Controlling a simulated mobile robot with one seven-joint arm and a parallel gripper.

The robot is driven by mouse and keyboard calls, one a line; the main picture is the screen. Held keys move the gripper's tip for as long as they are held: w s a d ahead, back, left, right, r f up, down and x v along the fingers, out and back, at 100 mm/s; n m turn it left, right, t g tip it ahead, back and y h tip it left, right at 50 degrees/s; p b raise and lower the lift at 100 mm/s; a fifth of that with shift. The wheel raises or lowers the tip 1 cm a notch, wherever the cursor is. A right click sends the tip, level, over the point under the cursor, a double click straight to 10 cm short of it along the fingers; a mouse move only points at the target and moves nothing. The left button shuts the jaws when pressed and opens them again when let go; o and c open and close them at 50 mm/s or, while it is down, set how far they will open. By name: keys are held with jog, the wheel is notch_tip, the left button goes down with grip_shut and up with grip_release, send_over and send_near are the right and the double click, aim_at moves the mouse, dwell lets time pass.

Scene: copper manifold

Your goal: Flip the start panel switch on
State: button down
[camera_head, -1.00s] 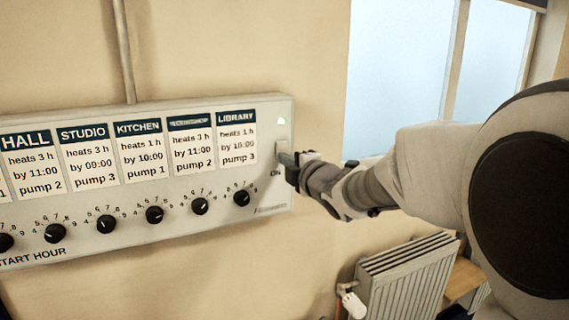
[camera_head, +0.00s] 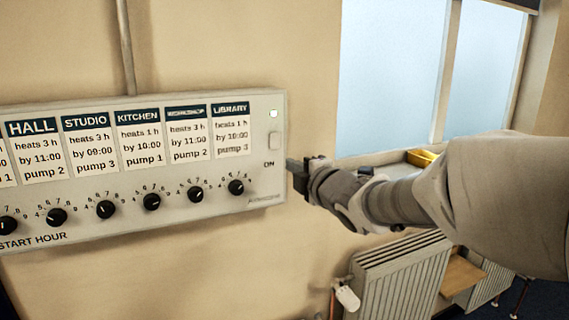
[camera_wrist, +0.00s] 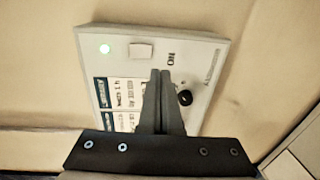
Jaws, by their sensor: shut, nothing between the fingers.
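The start panel (camera_head: 268,200) is a pale box on the wall in the left half of the head view. Its switch (camera_head: 274,140) is a small whitish rocker at the right end, above the word ON.
A row of black knobs (camera_head: 236,187) runs along the panel's lower part, under zone cards (camera_head: 231,131). A radiator (camera_head: 400,275) stands below on the right. A yellow container (camera_head: 422,157) sits on the window sill. The wall below the panel is bare.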

jog(key=v, duration=0.2)
jog(key=f+v, duration=0.1)
jog(key=v, duration=0.2)
jog(key=shift+s+d+f, duration=0.1)
jog(key=shift+s+d, duration=0.05)
jog(key=shift+s, duration=0.2)
jog(key=s+d+f+m+g+h+p, duration=0.1)
jog(key=s+d+f+m+g+h, duration=0.3)
jog(key=s+m, duration=0.4)
jog(key=s+d+f+m+g+h+p, duration=0.1)
jog(key=s+d+f+m+g+h, duration=0.15)
jog(key=s+d+m, duration=0.55)
jog(key=s+a+f+m+g, duration=0.1)
jog(key=s+m, duration=0.2)
jog(key=s, duration=0.2)
jog(key=s+a+f+m+g, duration=0.2)
jog(key=s+m, duration=0.1)
jog(key=s, duration=0.2)
jog(key=shift+f+m+p, duration=0.2)
jog(key=shift+m+p, duration=0.1)
jog(key=shift+p, duration=0.1)
jog(key=shift+a+g, duration=0.1)
jog(key=shift+g, duration=0.15)
